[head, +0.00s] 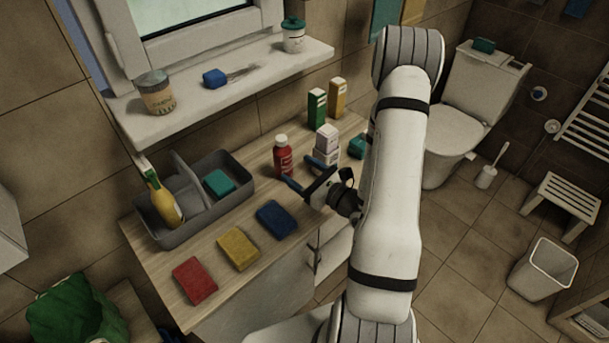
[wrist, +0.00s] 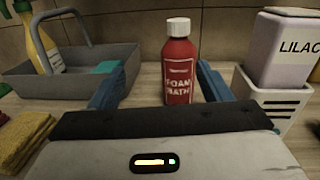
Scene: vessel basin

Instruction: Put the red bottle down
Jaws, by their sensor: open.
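The red bottle (head: 283,157) with a white cap stands upright on the wooden counter (head: 262,268), right of the grey caddy. In the wrist view the red bottle (wrist: 178,70) reads "FOAM BATH" and stands upright between and just beyond the fingers. My gripper (head: 305,175) is open, with its blue fingers on either side of the bottle's front. In the wrist view my gripper (wrist: 160,88) shows a gap between each finger and the bottle. The bottle's base is partly hidden by my gripper in the head view.
A grey caddy (head: 163,238) holding a yellow spray bottle (head: 163,200) stands left.

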